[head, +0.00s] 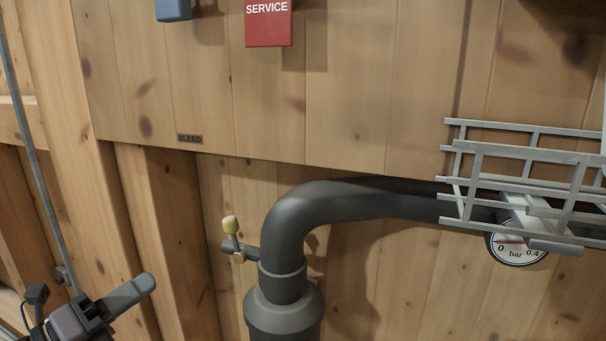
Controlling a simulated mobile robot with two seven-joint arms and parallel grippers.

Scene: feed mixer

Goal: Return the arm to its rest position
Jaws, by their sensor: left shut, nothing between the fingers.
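My left gripper (140,286) is in the lower left corner of the head view, its grey fingers shut and empty, pointing up and to the right. It is apart from the pipe and from the small bleed valve (239,257). The valve sticks out from the left side of the dark pipe, and its pale yellow handle (231,226) stands nearly upright. Most of my left arm is outside the picture. My right gripper is not in view.
A thick dark pipe (345,203) bends from a vertical section to the right. A grey metal rack (525,154) and a pressure gauge (508,262) are at the right.

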